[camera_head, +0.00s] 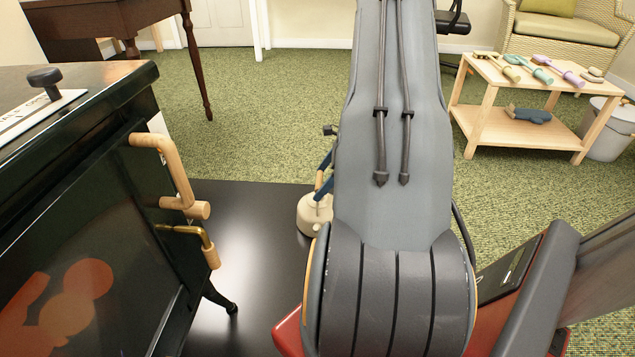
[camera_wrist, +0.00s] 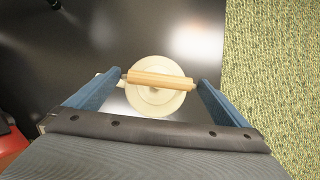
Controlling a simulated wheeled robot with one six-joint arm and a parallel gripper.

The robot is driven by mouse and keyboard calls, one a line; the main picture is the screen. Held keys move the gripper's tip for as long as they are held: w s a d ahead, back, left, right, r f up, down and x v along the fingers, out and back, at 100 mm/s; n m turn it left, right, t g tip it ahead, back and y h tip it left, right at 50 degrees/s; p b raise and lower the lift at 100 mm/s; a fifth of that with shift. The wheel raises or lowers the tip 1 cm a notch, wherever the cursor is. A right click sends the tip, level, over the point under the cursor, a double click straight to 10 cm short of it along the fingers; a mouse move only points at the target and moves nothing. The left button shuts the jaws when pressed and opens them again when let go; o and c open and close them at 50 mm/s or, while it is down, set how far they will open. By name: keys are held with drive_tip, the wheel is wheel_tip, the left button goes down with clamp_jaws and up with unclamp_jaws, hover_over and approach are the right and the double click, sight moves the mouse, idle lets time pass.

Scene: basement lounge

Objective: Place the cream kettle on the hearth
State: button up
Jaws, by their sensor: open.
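The cream kettle (camera_head: 313,216) stands upright on the black hearth (camera_head: 262,240), near its right edge and partly hidden behind my arm. In the wrist view the kettle (camera_wrist: 155,101) is seen from above, with its wooden handle (camera_wrist: 161,79) lying across the top and its spout pointing left. My gripper (camera_wrist: 160,76) is open, with one blue finger on each side of the kettle. In the head view one blue finger of my gripper (camera_head: 323,176) shows just above the kettle, beside its handle. I cannot tell whether the fingers touch the handle.
A black stove (camera_head: 95,210) with wooden door handles stands on the left of the hearth. A low wooden table (camera_head: 525,130) with several tools stands at right, next to a grey bin (camera_head: 608,130).

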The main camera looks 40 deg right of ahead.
drive_tip(key=p+v, duration=0.2)
drive_tip(key=v, duration=0.3)
drive_tip(key=shift+s+d+r+p, duration=0.1)
drive_tip(key=shift+s+r+p, duration=0.1)
drive_tip(key=shift+r+p, duration=0.15)
